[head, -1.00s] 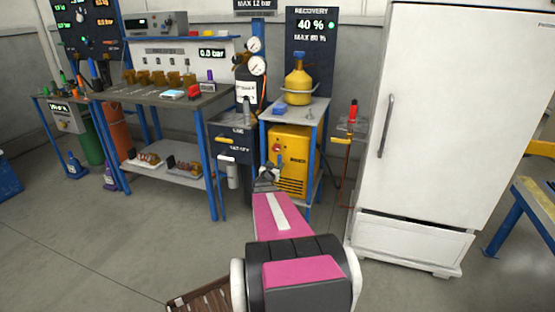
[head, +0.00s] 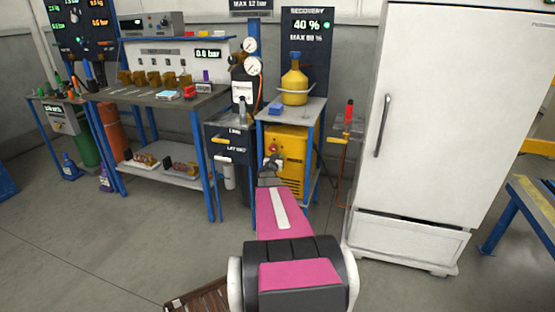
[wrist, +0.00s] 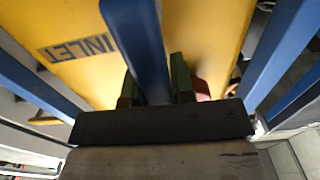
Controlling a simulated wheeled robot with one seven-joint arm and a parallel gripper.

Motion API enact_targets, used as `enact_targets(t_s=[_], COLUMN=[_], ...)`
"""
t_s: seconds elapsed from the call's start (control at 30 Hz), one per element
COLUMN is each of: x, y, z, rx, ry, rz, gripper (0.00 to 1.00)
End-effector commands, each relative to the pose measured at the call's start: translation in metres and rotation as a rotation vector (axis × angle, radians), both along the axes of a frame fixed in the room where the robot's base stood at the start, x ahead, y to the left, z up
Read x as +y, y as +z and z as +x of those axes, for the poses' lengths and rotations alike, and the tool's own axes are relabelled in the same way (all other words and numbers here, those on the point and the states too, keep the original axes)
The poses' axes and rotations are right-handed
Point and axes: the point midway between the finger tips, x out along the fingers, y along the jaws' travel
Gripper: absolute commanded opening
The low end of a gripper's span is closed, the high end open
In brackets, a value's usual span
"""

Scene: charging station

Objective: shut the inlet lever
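The yellow recovery machine (head: 294,165) stands under a small blue-framed table. In the wrist view the machine's yellow face (wrist: 215,35) fills the upper middle, with the word INLET upside down. Red shows there just right of the right finger (wrist: 201,89). My gripper (head: 271,163) is just in front of the red part. Contact with the leg or lever cannot be told.
More blue legs (wrist: 285,45) flank the gripper in the wrist view. A yellow cylinder (head: 295,82) stands on the small table (head: 313,106). A dark cart (head: 229,150) is close on the left, a white fridge (head: 425,120) on the right.

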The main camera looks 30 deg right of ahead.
Motion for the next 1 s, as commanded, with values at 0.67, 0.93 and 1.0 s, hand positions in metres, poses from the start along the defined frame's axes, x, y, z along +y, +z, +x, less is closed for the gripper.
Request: enact_targets(t_s=[0.67,0.93,1.0], x=[-0.008,-0.018,-0.021], y=[-0.001,-0.006,-0.008], z=[-0.01,-0.022,-0.025], rx=[-0.147,-0.335,-0.385], ry=[-0.001,-0.001,-0.001], rz=[0.125,0.286,0.329], gripper=[0.0,0.0,0.0])
